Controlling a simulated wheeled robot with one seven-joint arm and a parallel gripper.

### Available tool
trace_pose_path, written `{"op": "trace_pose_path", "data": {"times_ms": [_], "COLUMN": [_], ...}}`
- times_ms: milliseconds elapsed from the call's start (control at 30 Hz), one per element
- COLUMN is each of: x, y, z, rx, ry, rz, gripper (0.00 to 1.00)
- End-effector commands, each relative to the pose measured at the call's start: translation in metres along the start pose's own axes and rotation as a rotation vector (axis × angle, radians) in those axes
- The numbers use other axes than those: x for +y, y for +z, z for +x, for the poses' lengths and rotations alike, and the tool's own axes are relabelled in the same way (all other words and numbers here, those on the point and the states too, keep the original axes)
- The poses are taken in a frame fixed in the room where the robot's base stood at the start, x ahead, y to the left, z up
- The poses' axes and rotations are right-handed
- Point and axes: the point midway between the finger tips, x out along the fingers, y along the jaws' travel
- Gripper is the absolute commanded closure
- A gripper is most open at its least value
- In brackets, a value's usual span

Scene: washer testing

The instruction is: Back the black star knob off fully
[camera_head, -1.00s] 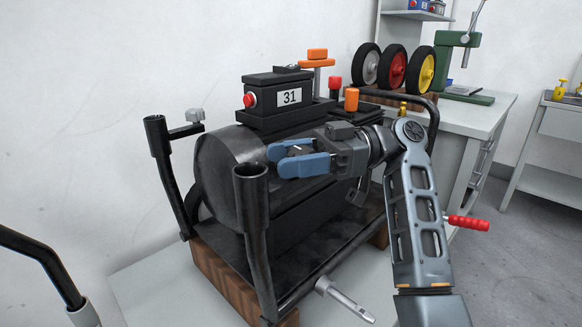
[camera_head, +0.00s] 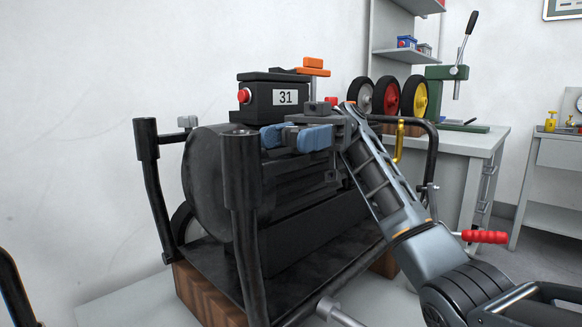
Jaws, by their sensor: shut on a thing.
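My gripper (camera_head: 292,136), with blue fingertips, is beside the upper right side of the black drum machine (camera_head: 210,175), just right of the near black post (camera_head: 240,180). Its fingers are shut on a small dark piece between them, which I take to be the black star knob. The fingers and the post hide most of it, so its star shape and thread do not show. A grey knob (camera_head: 187,121) sits on a bracket at the far left post (camera_head: 148,170).
A black box marked 31 (camera_head: 285,97) with a red button stands on the machine, with an orange T-handle (camera_head: 313,66) behind. A yellow hook-shaped handle (camera_head: 399,140) is close to my arm. Wheels (camera_head: 388,97) and a green press (camera_head: 446,95) stand behind on the bench.

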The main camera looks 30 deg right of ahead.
Motion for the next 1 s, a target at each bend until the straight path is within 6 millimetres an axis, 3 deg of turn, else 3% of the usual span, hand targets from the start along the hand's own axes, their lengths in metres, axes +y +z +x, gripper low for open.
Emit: {"op": "trace_pose_path", "data": {"times_ms": [33,800,833,1000], "x": [-0.0002,-0.0013,-0.0013,-0.0013], "y": [0.0073,0.0025,0.0025,0.0017], "z": [0.0007,0.0021,0.0021,0.0015], "rx": [-0.005,-0.006,-0.006,-0.004], "ry": [-0.019,-0.086,-0.086,-0.083], "rz": [0.002,0.002,0.002,0.001], "gripper": [0.81,0.81,0.49,0.32]}}
